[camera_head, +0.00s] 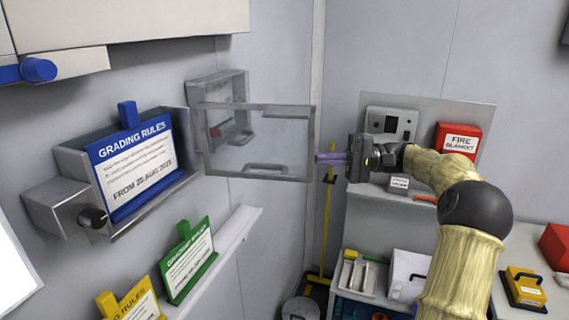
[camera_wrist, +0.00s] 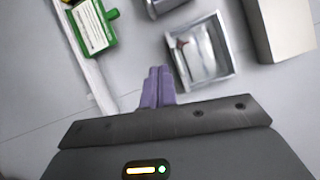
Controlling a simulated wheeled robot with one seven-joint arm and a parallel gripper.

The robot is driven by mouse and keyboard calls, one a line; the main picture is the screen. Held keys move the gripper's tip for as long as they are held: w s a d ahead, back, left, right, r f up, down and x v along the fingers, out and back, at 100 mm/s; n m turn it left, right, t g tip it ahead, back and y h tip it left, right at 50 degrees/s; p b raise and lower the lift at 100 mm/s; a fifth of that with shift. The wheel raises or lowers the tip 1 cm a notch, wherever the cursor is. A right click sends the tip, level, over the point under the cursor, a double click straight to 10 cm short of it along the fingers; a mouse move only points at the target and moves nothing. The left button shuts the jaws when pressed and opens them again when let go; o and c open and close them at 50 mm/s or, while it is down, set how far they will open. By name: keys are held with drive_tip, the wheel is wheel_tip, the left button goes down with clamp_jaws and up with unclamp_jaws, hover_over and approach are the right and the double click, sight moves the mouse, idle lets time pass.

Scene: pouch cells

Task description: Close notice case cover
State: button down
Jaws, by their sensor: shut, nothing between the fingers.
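The notice case (camera_head: 221,88) is a grey-framed box on the wall, with a small red item inside. It also shows in the wrist view (camera_wrist: 228,62). Its clear cover (camera_head: 258,180), a grey frame with a handle (camera_head: 266,168) at its lower edge, stands swung open, out to the right of the case. My gripper (camera_head: 318,158) has purple fingers, shut and empty, beside the cover's right edge; I cannot tell whether they touch it. In the wrist view the shut fingers (camera_wrist: 158,72) point towards the wall, left of the case. The cover is not clearly visible there.
A blue grading-rules card (camera_head: 133,165) sits in a grey holder with a black knob (camera_head: 93,216) at the left. Green (camera_head: 187,262) and yellow (camera_head: 132,303) cards stand on a ledge below. A fire blanket box (camera_head: 459,141) and a shelf are behind my arm.

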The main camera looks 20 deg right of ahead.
sight(284, 167)
drive_tip(key=s+a+r+p, duration=0.1)
drive_tip(key=a+p, duration=0.4)
drive_tip(key=a, duration=0.6)
drive_tip(key=shift+s+p, duration=0.35)
drive_tip(key=shift+s, duration=0.05)
drive_tip(key=shift+s+m+t+b, duration=0.3)
drive_tip(key=shift+s+t+b, duration=0.1)
drive_tip(key=shift+s+b, duration=0.15)
